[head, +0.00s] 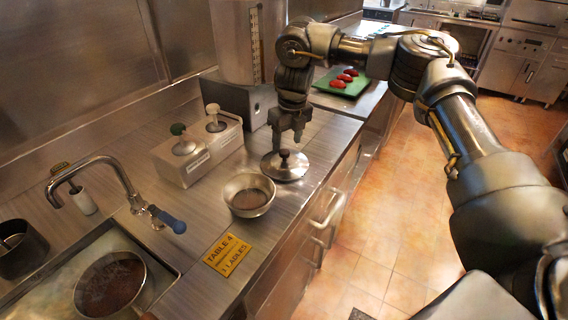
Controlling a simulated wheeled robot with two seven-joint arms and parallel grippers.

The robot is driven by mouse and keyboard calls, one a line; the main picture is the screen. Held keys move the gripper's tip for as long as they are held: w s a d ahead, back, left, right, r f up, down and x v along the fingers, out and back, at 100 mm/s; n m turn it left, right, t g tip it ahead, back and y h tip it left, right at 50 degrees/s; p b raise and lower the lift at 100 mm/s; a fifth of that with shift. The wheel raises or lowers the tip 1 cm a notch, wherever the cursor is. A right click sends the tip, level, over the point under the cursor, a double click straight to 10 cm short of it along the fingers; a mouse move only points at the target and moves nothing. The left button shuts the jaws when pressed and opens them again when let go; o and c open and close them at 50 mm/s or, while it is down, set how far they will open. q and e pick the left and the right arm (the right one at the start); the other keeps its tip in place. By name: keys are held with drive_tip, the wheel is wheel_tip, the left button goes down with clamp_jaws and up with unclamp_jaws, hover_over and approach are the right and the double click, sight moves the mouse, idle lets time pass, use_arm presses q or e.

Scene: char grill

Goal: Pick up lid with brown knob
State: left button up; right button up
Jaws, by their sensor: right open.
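The round metal lid (272,168) lies flat on the steel counter. Its dark brown knob (284,157) sticks up from the middle. My right gripper (287,142) points down just above the knob, with its two fingers apart and nothing between them. I cannot tell whether the fingertips reach down beside the knob. My left gripper is not in view.
A metal bowl (249,206) stands close to the lid, at its lower left. A yellow sign (227,254) lies in front. A steel dispenser box (200,155), a tap (100,163) and a sink pan (110,284) are left. A green board (343,91) with red items lies behind.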

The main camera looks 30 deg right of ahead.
sight(285, 151)
drive_tip(key=shift+a+f, duration=0.1)
drive_tip(key=f, duration=0.2)
drive_tip(key=w+f+p, duration=0.1)
drive_tip(key=f, duration=0.1)
drive_tip(key=shift+f, duration=0.55)
drive_tip(key=c, duration=1.1)
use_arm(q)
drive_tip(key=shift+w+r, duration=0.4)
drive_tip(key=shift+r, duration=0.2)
use_arm(e)
drive_tip(key=shift+r, duration=0.1)
